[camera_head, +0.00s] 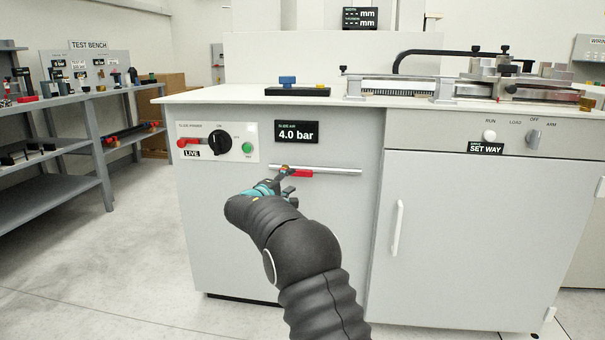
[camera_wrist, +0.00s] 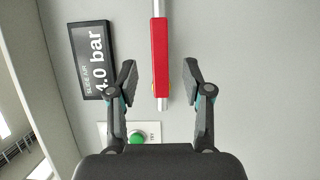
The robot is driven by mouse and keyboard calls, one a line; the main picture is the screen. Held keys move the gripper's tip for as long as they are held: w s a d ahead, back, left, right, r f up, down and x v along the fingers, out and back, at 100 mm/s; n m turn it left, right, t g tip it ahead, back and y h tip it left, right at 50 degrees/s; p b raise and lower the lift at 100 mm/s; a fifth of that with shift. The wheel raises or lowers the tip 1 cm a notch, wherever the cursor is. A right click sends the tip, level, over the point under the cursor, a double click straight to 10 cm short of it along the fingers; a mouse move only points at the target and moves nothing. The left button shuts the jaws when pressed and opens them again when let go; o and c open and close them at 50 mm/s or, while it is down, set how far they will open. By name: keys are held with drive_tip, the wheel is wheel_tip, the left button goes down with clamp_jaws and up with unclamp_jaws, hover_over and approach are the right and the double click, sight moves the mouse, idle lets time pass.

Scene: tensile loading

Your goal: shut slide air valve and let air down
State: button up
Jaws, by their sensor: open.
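The slide air valve has a red handle (camera_head: 300,173) lying along a silver horizontal pipe (camera_head: 335,171) on the grey cabinet front. In the wrist view the red handle (camera_wrist: 160,45) lies in line with the pipe (camera_wrist: 160,6). My gripper (camera_head: 284,178) is in front of the valve and partly hides its left end. In the wrist view my gripper (camera_wrist: 159,72) is open, with one finger on each side of the handle's lower part and clear gaps to both. The slide air display (camera_head: 297,132) reads 4.0 bar; it also shows in the wrist view (camera_wrist: 92,60).
A panel left of the display holds a red lever (camera_head: 194,142), a black knob (camera_head: 220,142), a green button (camera_head: 247,147) and a LIVE label. The white bench top (camera_head: 230,97) overhangs above. A door handle (camera_head: 397,228) projects at right. Shelves (camera_head: 60,105) stand left.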

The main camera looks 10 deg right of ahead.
sight(302, 174)
drive_tip(key=p+x, duration=0.1)
drive_tip(key=x, duration=0.7)
drive_tip(key=shift+w+d, duration=0.1)
drive_tip(key=shift+w, duration=0.1)
clamp_jaws()
